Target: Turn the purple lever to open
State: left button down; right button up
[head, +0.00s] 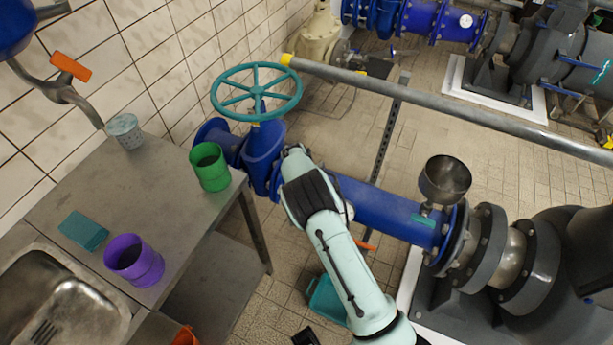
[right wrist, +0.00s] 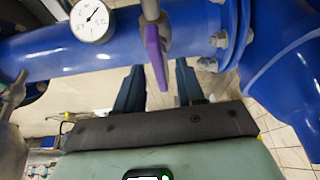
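The purple lever (right wrist: 157,55) shows in the right wrist view, hanging on a metal stem in front of the blue pipe (right wrist: 120,40). My right gripper (right wrist: 158,82) is open, with its two dark fingers apart. The lever lies between the fingers in the picture, near their tips. I cannot tell whether it touches either finger. In the head view my right arm reaches to the blue pipe (head: 390,212); its fingers and the purple lever are hidden there. My left gripper is not in view.
A pressure gauge (right wrist: 90,20) sits on the pipe left of the lever. A teal handwheel (head: 256,92) stands behind my right arm. A metal table (head: 165,185) at left holds a green cup (head: 210,167) and a purple cup (head: 134,260). A grey rail (head: 450,110) crosses behind.

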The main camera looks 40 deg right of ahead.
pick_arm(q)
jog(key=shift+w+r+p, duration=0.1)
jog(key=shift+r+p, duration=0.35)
pick_arm(e)
jog(key=v, duration=1.3)
jog(key=shift+r, duration=0.2)
jog(key=shift+s+f, duration=0.1)
